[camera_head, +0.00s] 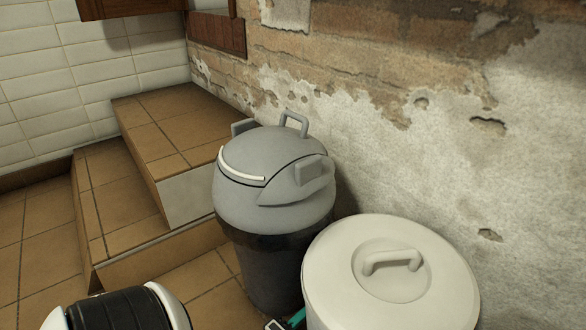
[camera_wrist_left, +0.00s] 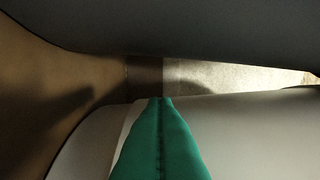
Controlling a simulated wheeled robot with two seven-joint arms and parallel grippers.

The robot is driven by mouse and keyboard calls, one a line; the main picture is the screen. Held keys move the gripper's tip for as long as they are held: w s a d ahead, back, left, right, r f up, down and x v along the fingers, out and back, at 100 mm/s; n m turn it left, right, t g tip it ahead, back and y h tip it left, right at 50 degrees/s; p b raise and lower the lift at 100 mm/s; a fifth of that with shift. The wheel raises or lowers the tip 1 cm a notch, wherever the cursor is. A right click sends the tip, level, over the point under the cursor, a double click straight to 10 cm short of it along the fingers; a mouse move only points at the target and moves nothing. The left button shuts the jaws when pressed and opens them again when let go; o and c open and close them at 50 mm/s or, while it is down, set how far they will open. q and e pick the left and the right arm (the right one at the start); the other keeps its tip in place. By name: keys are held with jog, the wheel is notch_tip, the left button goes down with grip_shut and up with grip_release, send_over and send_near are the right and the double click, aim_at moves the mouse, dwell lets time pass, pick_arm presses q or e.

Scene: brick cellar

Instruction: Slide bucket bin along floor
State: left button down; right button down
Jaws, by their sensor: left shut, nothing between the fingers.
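A grey bin (camera_head: 275,180) with a domed lid, grey handles and a dark lower body stands upright on the tiled floor by the wall. A white round bin (camera_head: 335,277) with a flat lid and a raised handle stands in front of it to the right. I cannot tell which one is the bucket bin. My left gripper (camera_head: 297,318) shows at the bottom edge, low in the gap between the two bins. In the left wrist view its green fingers (camera_wrist_left: 161,101) are together and empty, between a dark surface above and a pale surface below. Contact is unclear. My right gripper is out of view.
Brown tiled steps (camera_head: 135,200) rise behind and left of the grey bin. The peeling brick wall (camera_head: 420,130) runs close behind both bins. Tiled floor (camera_head: 35,255) is clear at the far left.

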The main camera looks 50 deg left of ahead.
pick_arm(q)
jog(key=w+b, duration=0.1)
jog(key=w, duration=0.2)
jog(key=shift+w+a+f, duration=0.1)
jog(key=shift+w, duration=0.55)
jog(key=s+d, duration=0.1)
jog(key=s+d+p, duration=0.1)
jog(key=d, duration=0.1)
jog(key=s+d+p, duration=0.1)
jog(key=d, duration=0.1)
jog(key=shift+s+d+r, duration=0.15)
jog(key=shift+s+r, duration=0.05)
jog(key=shift+s, duration=0.2)
jog(key=shift+s+d+f, duration=0.15)
jog(key=shift+d, duration=0.15)
